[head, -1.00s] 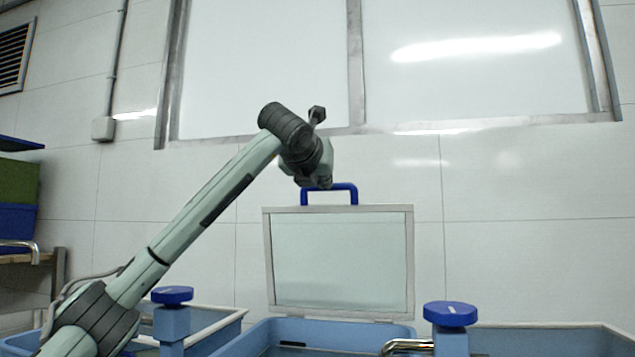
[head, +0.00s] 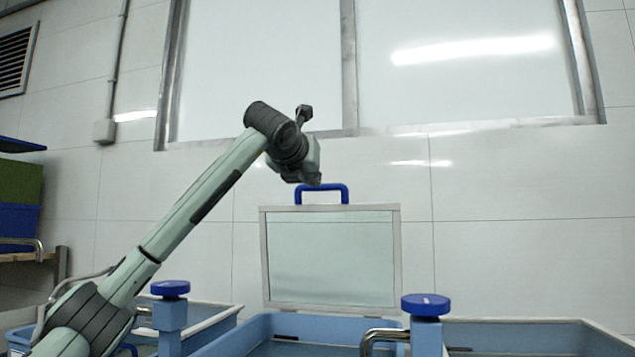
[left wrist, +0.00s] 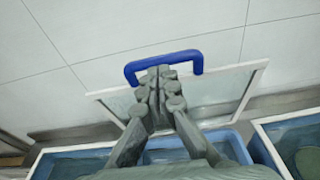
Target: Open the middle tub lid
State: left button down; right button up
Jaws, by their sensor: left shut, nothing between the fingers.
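The middle tub lid (head: 330,262) is a pale, see-through panel in a light frame. It stands nearly upright at the back of the blue middle tub (head: 234,336), so the tub is open. A blue handle (head: 340,187) sits on the lid's top edge, and it also shows in the left wrist view (left wrist: 190,54). My left gripper (head: 308,180) is at the handle's left part in the head view. In the left wrist view its fingers (left wrist: 160,82) are shut and empty, close to the handle and in front of the lid. Whether they touch it I cannot tell. My right gripper is out of view.
Blue-knobbed posts (head: 170,289) and (head: 426,305) stand on either side of the middle tub. A bent metal pipe (head: 380,336) is by the right post. More tubs lie left and right (head: 530,322).

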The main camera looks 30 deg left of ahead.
pick_arm(q)
jog(key=r+b+v, duration=0.1)
jog(key=v, duration=0.9)
jog(key=shift+r+b, duration=0.4)
jog(key=shift+r, duration=0.05)
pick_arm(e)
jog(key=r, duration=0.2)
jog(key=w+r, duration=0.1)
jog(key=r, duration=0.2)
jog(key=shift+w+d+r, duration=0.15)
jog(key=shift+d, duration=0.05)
